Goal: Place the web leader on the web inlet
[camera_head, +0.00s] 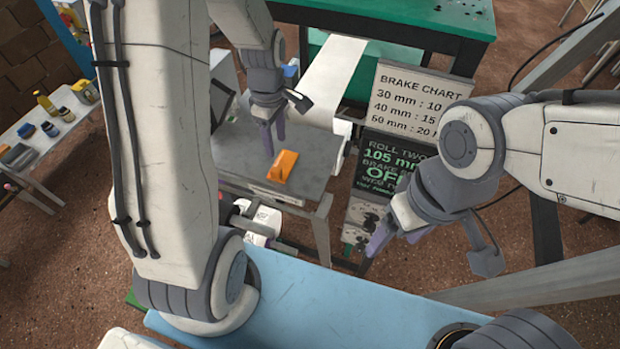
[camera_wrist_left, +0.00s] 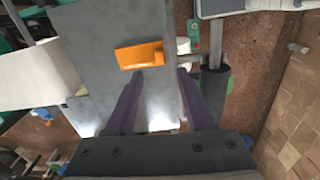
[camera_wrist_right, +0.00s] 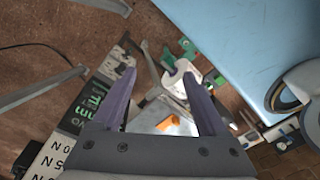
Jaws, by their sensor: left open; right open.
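An orange piece (camera_head: 283,167) lies on the grey metal table (camera_head: 235,160); I take it for the web leader, but cannot be sure. It also shows in the left wrist view (camera_wrist_left: 140,54), just beyond the fingertips. My left gripper (camera_head: 273,142) is open and empty, pointing down above the table beside the orange piece. My right gripper (camera_head: 382,236) is open and empty, to the right of the table. The right wrist view shows the orange piece (camera_wrist_right: 168,123) far off between the fingers. A white paper web (camera_head: 332,78) runs down towards the table's far edge. I cannot pick out the web inlet.
A brake chart sign (camera_head: 417,100) and a dark roll sign (camera_head: 390,165) stand right of the table. A light blue surface (camera_head: 330,310) is in front. A green-topped bench (camera_head: 420,15) is behind. A side table (camera_head: 45,150) with bottles stands at left.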

